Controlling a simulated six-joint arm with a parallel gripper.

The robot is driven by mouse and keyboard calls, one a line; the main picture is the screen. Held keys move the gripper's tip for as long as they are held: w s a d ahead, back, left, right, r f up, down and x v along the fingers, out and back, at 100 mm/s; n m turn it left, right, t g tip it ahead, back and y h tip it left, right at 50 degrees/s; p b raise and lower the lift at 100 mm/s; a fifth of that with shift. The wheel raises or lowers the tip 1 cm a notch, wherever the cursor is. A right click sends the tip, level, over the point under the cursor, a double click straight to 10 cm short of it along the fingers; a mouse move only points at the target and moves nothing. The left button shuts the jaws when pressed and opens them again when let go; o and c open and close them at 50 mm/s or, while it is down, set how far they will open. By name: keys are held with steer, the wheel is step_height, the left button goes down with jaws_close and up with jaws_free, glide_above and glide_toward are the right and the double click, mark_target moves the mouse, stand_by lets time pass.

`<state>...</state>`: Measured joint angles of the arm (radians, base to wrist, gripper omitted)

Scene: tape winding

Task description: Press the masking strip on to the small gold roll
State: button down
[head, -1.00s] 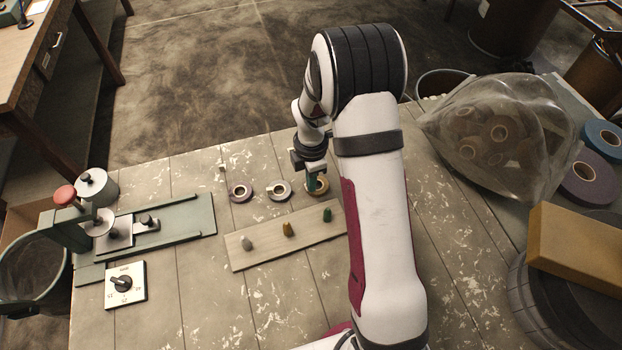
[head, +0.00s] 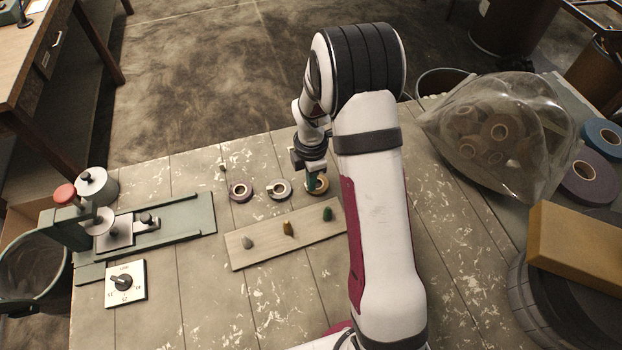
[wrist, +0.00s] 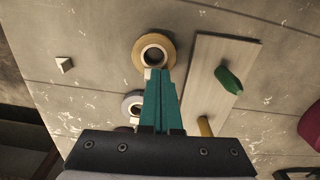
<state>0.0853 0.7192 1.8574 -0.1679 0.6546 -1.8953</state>
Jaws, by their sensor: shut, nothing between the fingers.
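The small gold roll (wrist: 154,36) lies flat on the table in the wrist view, and it also shows in the head view (head: 323,187), partly hidden by my gripper. My gripper (wrist: 160,72) is shut and empty, with its teal fingertips at the near edge of the gold roll. In the head view my gripper (head: 313,188) points down at the roll. A small pale tab (wrist: 148,73) shows at the roll's near edge beside the fingertips; it may be the masking strip's end. I cannot tell whether the fingers touch it.
A grey-white roll (head: 272,190) and a purple roll (head: 236,194) lie left of the gold roll. A pale board (head: 262,253) with several coloured pegs lies in front. A green winding fixture (head: 185,218) and a dial plate (head: 125,298) stand at left. A clear bag (head: 450,118) lies at right.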

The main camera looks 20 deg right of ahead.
steer(key=c, duration=1.5)
jaws_free()
steer(key=o, duration=0.9)
steer(key=shift+c, duration=0.2)
steer(key=shift+r, duration=0.1)
steer(key=shift+r, duration=2.85)
steer(key=s+a+r+m, duration=0.2)
steer(key=s+r+m, duration=0.2)
steer(key=s+m, duration=0.4)
steer(key=s+a+r+m+y, duration=0.1)
steer(key=s+a+r+m, duration=0.1)
steer(key=s+r+m, duration=0.3)
steer(key=s+a+r+m, duration=0.3)
steer(key=s+r+m, duration=0.1)
steer(key=s+m, duration=0.7)
steer(key=s, duration=0.2)
steer(key=shift+s+r+y, duration=0.3)
steer(key=shift+r+y, duration=0.1)
